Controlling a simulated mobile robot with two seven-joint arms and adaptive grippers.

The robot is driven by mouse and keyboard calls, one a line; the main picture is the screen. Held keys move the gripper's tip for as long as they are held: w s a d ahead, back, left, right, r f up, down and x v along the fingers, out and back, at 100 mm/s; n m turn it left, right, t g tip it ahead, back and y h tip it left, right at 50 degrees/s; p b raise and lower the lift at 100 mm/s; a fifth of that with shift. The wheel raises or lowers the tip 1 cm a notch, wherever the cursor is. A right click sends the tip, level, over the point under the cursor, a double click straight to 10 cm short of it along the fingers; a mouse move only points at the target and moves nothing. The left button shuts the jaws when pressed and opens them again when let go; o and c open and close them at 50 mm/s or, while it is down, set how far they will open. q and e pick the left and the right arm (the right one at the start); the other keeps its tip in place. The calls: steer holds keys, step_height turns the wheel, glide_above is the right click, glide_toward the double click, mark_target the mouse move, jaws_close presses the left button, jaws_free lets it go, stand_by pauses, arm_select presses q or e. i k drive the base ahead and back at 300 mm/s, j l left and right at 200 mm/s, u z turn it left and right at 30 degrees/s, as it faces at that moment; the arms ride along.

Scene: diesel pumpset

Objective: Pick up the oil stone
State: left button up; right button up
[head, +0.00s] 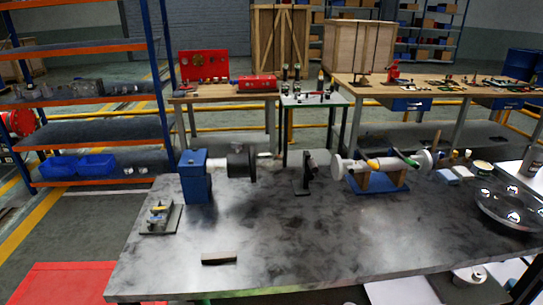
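A small dark rectangular block with a lighter brownish front edge, which looks like the oil stone (219,258), lies flat on the dark metal workbench (300,255) near its front edge, left of centre. Nothing covers it and nothing touches it except the bench top. Neither of my grippers shows in the head view.
A blue block-like stand with a dark cylinder (195,178) stands behind the stone. A small plate with fittings (159,217) lies to its left. A shaft on a blue base (377,185) and a round metal flange (508,204) are farther right. The bench around the stone is clear.

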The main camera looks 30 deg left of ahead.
mark_target(229, 256)
steer(key=u, duration=1.15)
